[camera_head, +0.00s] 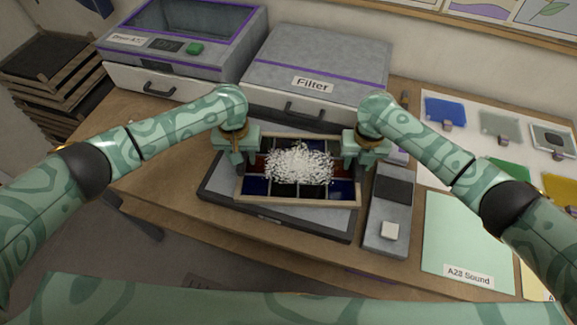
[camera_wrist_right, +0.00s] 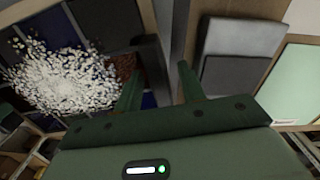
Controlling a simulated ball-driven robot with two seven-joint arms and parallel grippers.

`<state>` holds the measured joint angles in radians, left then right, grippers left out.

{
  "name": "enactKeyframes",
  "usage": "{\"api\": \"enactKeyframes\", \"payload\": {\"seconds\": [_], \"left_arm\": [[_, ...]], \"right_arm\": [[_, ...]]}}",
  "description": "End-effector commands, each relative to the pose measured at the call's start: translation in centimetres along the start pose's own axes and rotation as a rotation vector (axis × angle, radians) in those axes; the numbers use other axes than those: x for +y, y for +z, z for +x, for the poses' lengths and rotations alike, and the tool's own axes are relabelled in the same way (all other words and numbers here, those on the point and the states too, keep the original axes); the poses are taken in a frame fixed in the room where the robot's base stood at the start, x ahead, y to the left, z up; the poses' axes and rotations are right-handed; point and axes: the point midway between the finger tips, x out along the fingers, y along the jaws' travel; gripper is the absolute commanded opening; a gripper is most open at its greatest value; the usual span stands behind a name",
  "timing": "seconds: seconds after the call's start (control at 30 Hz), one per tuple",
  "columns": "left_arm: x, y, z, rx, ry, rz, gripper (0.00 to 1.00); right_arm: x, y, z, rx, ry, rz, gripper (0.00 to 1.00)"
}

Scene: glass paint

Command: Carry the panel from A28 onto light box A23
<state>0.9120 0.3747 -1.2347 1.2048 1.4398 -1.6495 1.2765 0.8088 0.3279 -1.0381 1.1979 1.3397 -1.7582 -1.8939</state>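The panel (camera_head: 300,205) has a pale wooden frame and dark blue, black and red panes. A heap of white grains covers its middle. It is over the light box (camera_head: 217,187), turned relative to it; I cannot tell whether they touch. My left gripper (camera_head: 240,158) is at the panel's left edge, its fingertips mostly hidden. My right gripper (camera_head: 360,160) is at the right edge. In the right wrist view, the fingers of the right gripper (camera_wrist_right: 162,82) straddle the panel's side rail, which looks dark there. The green mat labelled A28 (camera_head: 462,235) is bare.
A grey device with a pale button (camera_head: 389,231) stands right of the light box. The Filter box (camera_head: 320,55) and a dryer (camera_head: 180,45) stand behind. Coloured glass samples (camera_head: 445,110) lie on a white sheet at the right. The table's front edge is close.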

Motion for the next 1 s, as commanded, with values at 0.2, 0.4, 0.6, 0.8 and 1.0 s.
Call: {"api": "enactKeyframes", "payload": {"seconds": [0.2,0.4,0.6,0.8,1.0], "left_arm": [[0.1,0.0,-0.3,0.001,0.002,0.001,0.4],[0.1,-0.1,-3.4,0.003,0.003,0.003,0.4],[0.0,-0.1,-8.2,0.005,0.001,0.003,0.4],[0.0,0.0,-11.3,0.002,0.001,0.001,0.4],[0.1,0.1,-12.1,0.0,0.001,0.001,0.4]], "right_arm": [[0.1,0.0,0.0,0.0,0.002,-0.001,0.4],[0.1,0.0,0.0,0.0,0.002,-0.001,0.4],[0.1,0.0,0.0,0.0,0.002,-0.001,0.4],[0.1,0.0,0.0,0.0,0.002,-0.001,0.4],[0.1,0.1,-1.5,-0.002,0.003,-0.002,0.4]]}}
